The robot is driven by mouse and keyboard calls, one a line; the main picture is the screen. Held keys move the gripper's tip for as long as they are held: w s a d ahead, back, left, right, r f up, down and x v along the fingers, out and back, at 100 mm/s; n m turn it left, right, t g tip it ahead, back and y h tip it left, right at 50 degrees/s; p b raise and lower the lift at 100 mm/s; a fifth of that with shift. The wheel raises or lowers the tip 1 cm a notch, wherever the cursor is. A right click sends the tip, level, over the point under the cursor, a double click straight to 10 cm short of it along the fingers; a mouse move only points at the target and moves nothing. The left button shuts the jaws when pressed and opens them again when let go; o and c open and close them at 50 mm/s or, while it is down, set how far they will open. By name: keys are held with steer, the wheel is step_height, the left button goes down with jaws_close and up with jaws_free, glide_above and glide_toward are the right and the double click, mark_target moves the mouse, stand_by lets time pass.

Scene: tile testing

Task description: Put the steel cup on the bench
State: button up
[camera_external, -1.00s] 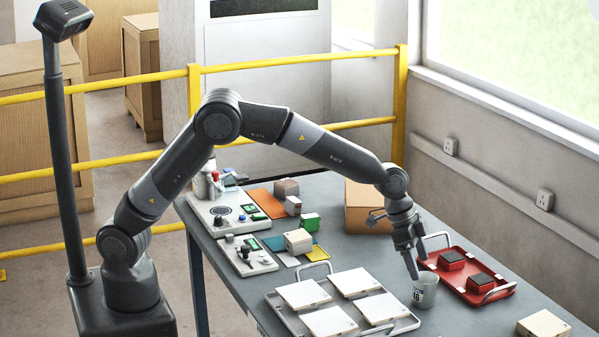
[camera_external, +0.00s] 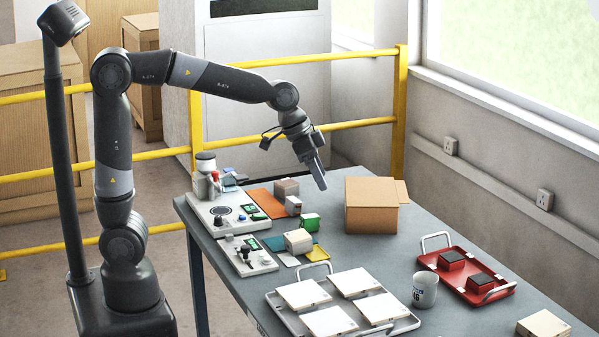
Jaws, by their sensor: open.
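The steel cup (camera_external: 424,290), a pale grey cup with dark markings, stands upright on the grey bench (camera_external: 378,257). It is between the white tile tray and the red tray, close to the red tray's left edge. My gripper (camera_external: 319,178) is raised above the back part of the bench, up and to the left of the cup and well apart from it. It is open with nothing seen in it, and its fingers point down.
A cardboard box (camera_external: 371,212) stands right of and below my gripper. Control panels (camera_external: 222,212), small blocks and coloured sheets fill the bench's left side. A tray of white tiles (camera_external: 280,309) is in front. The red tray (camera_external: 463,292) holds two dark-topped blocks.

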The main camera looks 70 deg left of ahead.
steer(key=s+a+f+n, duration=0.1)
steer(key=s+a, duration=0.3)
steer(key=s, duration=0.3)
steer(key=s+a+n+y, duration=0.1)
steer(key=s+a, duration=0.3)
steer(key=s, duration=0.4)
steer(key=s+a+f+n+t+y, duration=0.1)
steer(key=s+a+n, duration=0.1)
steer(key=s+a, duration=0.3)
steer(key=s, duration=0.3)
steer(key=shift+f+n, duration=0.3)
